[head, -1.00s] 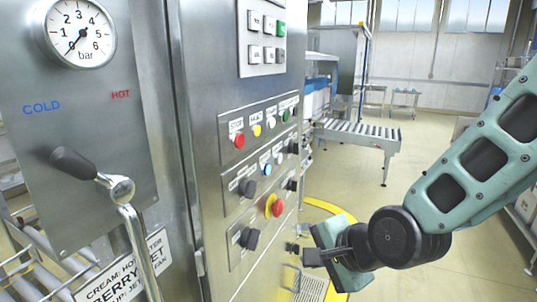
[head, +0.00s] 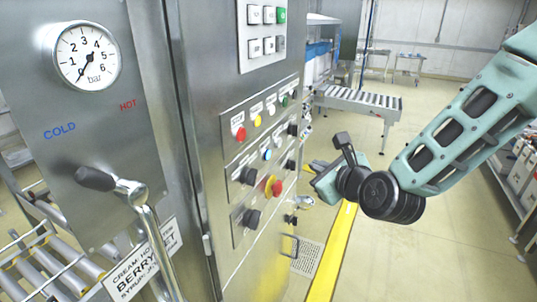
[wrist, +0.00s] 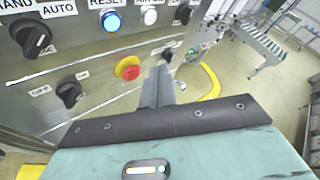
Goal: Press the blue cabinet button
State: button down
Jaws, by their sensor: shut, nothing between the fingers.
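The blue button (head: 267,155) is a small round button in the middle row of the steel cabinet's control panel. In the wrist view the blue button (wrist: 111,21) is at the top, under a RESET label, left of a white button. My gripper (head: 342,138) is to the right of the panel, apart from the cabinet. Its shut, empty fingers (wrist: 158,85) show in the middle of the wrist view, below and to the right of the blue button. Nothing hides the blue button in either view.
A red emergency stop (head: 273,186) on yellow and black selector knobs (head: 248,176) stick out below the blue button. A lever (head: 130,190) and gauge are at the left. A roller conveyor (head: 355,101) stands behind. The floor to the right is largely clear.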

aim_at(267, 155)
jog(key=w+a, duration=0.3)
jog(key=a, duration=0.5)
jog(key=shift+a, duration=0.15)
jog(key=shift+a, duration=0.1)
dwell(1.9)
jog(key=shift+w+a, duration=0.1)
jog(key=shift+a, duration=0.2)
jog(key=shift+w+a, duration=0.15)
jog(key=shift+a, duration=0.25)
dwell(0.6)
jog(key=shift+d+b, duration=0.1)
jog(key=shift+b, duration=0.2)
jog(key=shift+s+d+b, duration=0.3)
jog(key=shift+d+b, duration=0.05)
jog(key=shift+d, duration=0.3)
jog(key=shift+d, duration=0.1)
